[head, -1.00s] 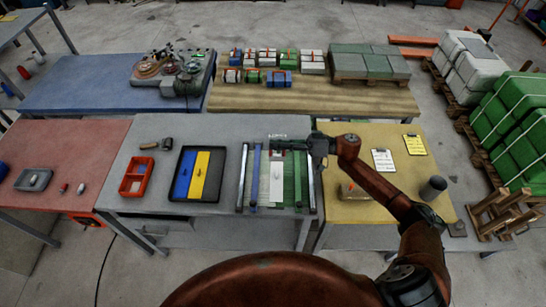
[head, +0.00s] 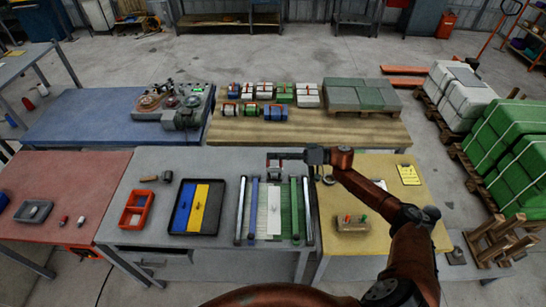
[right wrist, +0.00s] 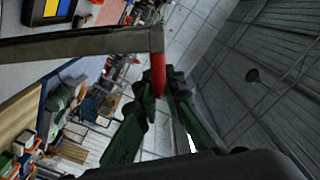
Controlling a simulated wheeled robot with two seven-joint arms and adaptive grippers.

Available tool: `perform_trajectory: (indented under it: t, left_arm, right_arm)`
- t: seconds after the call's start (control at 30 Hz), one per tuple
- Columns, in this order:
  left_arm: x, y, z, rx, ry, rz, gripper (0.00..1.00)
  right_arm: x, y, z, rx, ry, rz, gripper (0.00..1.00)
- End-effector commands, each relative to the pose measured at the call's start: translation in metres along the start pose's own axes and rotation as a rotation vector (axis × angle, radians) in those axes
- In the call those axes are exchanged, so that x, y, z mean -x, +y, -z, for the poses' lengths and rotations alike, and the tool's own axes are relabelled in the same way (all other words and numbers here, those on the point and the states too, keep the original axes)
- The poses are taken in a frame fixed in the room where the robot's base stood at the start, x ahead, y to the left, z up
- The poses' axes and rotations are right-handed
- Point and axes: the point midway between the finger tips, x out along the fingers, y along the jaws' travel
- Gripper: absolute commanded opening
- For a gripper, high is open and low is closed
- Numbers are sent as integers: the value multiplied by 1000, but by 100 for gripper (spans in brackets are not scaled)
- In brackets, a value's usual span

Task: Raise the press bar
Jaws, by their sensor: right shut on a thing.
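The press (head: 308,212) stands on the grey table, with long rails at its sides and blue, white and green strips between them. In the right wrist view, the press bar (right wrist: 85,43) is a long dark metal bar coming in from the left. A red grip (right wrist: 158,75) hangs at its near end. My right gripper (right wrist: 165,88) is shut on this red grip. In the head view, my right gripper (head: 272,162) is at the far end of the press and appears above the table; fine detail there is too small to tell. My left gripper is not in view.
A black tray (head: 208,233) with blue and yellow pieces, an orange bin (head: 136,210) and a hammer-like tool (head: 158,178) lie left of the press. A yellow table (head: 340,243) stands right. A wooden table (head: 310,132) with packs is behind.

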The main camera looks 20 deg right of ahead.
Motion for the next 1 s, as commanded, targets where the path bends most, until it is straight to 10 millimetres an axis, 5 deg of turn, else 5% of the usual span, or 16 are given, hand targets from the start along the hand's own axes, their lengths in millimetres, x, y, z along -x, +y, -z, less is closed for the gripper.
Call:
perform_trajectory:
  t: [0.3,0.63,1.0]
  left_arm:
    - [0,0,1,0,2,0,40]
    - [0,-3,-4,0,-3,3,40]
    - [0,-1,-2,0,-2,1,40]
  right_arm:
    - [-1,0,1,1,0,0,27]
    - [4,1,0,0,-1,-1,27]
    - [72,1,0,0,0,-5,27]
